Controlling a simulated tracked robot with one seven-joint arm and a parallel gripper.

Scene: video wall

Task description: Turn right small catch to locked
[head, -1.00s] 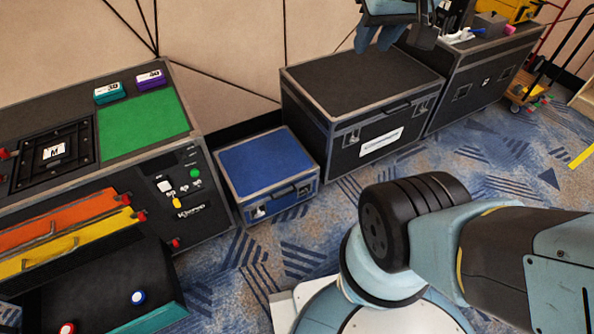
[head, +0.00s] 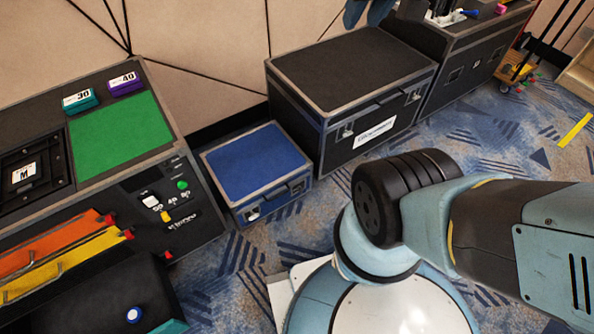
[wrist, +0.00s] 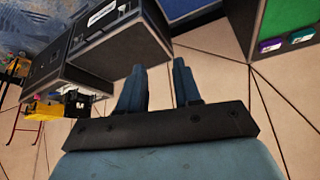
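A small blue-topped case (head: 252,163) stands on the carpet. One small catch (head: 254,213) shows at the left of its front, and another small catch (head: 308,184) at the right end; both are too small to tell locked from unlocked. The larger black case (head: 350,72) beside it has a left catch (head: 347,131) and a right catch (head: 415,96) on its front. My gripper (wrist: 159,70) is open and empty in the wrist view, fingers apart. In the head view its blue fingers (head: 368,12) show at the top edge, above and behind the black case, away from the catches.
A control case (head: 190,215) with a green panel, teal box (head: 80,98) and purple box (head: 124,84) stands at the left. Carpet is open in front of the cases.

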